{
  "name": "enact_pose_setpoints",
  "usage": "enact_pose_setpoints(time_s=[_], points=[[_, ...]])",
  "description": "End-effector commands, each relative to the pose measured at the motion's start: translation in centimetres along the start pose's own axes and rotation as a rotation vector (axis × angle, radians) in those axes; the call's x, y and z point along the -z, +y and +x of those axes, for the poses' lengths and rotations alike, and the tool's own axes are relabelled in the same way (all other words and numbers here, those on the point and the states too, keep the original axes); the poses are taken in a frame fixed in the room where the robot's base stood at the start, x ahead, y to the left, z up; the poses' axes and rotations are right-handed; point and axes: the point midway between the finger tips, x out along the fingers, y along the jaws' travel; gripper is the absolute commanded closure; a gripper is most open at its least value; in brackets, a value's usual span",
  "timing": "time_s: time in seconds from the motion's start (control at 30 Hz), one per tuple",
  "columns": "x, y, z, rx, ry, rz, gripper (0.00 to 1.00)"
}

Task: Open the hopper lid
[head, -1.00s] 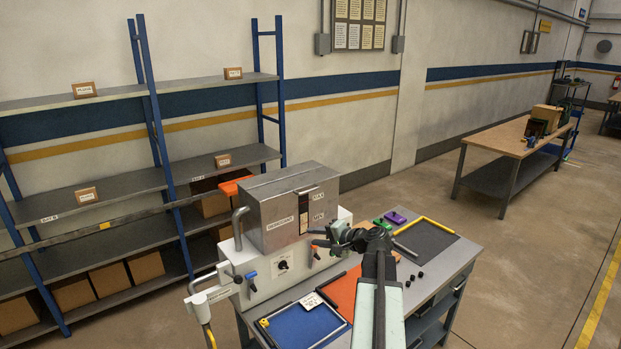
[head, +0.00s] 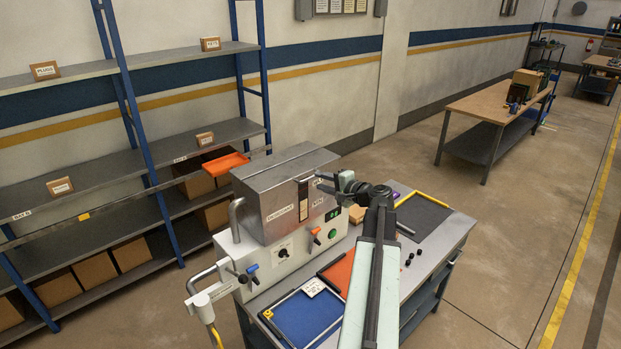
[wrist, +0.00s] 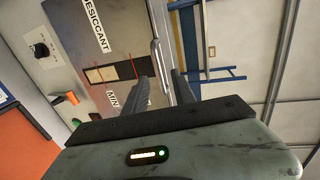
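The hopper (head: 270,205) is a grey metal box on a white machine, its lid (head: 285,160) lying shut on top. In the wrist view the hopper's front (wrist: 85,60) shows tilted, with a DESICCANT label, a narrow window and a pale bar along the lid edge (wrist: 156,55). My gripper (head: 324,182) is at the hopper's upper front right, near the lid's edge. In the wrist view my gripper (wrist: 162,92) has its two dark fingers apart, with the lid edge lying beyond the gap between them. I cannot tell whether a finger touches it.
The white machine base (head: 285,260) has knobs and levers below the hopper. A blue mat (head: 307,318), an orange mat (head: 338,272) and a dark yellow-edged tray (head: 428,218) lie on the bench. Shelves (head: 90,215) stand behind left.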

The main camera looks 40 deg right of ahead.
Motion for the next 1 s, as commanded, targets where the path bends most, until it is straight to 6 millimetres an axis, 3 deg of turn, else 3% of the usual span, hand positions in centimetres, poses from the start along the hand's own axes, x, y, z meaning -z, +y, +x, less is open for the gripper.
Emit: enact_pose_setpoints(time_s=[0.33, 0.63, 0.67, 0.77, 1.0], points=[[1.1, 0.3, 5.5, 0.000, 0.011, 0.003, 0.68], [1.0, 0.2, 6.2, 0.000, 0.014, 0.003, 0.68], [1.0, 0.2, 6.2, 0.000, 0.014, 0.003, 0.71], [1.0, 0.2, 6.2, 0.000, 0.014, 0.003, 0.99], [1.1, 0.2, 6.2, 0.000, 0.015, 0.003, 1.00]])
